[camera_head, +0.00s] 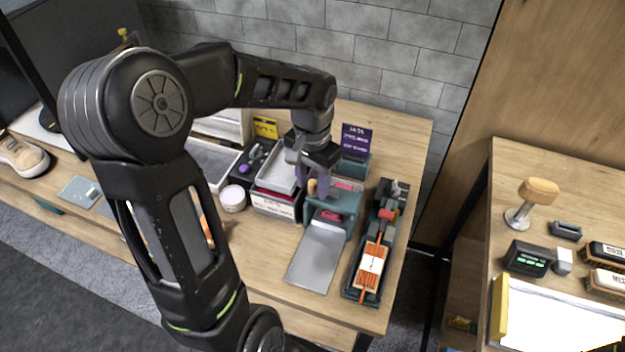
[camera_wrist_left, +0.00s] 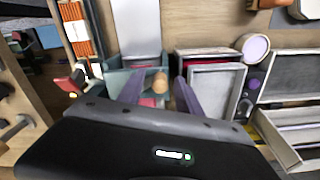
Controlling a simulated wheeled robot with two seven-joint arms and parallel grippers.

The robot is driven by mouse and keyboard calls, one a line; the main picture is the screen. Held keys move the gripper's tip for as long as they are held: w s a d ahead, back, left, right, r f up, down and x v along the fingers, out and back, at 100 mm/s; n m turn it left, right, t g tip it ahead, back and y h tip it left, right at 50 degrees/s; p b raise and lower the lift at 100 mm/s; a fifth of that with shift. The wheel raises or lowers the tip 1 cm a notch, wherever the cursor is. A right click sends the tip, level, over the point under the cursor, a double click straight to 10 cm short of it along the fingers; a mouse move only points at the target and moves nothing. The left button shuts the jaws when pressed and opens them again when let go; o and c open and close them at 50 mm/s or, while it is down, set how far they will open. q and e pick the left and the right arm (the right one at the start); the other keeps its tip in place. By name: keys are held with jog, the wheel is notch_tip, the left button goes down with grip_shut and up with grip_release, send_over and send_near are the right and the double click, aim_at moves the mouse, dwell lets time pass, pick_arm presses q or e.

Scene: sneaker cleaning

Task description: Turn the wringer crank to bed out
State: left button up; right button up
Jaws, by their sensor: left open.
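The wringer (camera_head: 343,208) is a teal press with red showing inside, standing on the wooden table; it also shows in the left wrist view (camera_wrist_left: 114,80). Its flat grey bed (camera_head: 316,258) sticks out toward the table's front edge and also shows in the left wrist view (camera_wrist_left: 137,27). The crank's round wooden knob (camera_head: 312,187) is on the wringer's left side and shows in the left wrist view (camera_wrist_left: 160,83). My left gripper (camera_head: 313,186) is open above the wringer; in the left wrist view its purple fingers (camera_wrist_left: 158,94) stand on either side of the knob. I cannot tell whether they touch it.
A long tool with an orange-banded block (camera_head: 371,264) lies right of the wringer. A grey tray on a box (camera_head: 277,172) and a white round tub (camera_head: 232,198) are left of it. A purple sign (camera_head: 356,140) stands behind. A second table (camera_head: 509,165) is at the right.

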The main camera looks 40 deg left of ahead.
pick_arm(q)
jog(key=shift+c, duration=0.2)
grip_shut()
dwell(0.4)
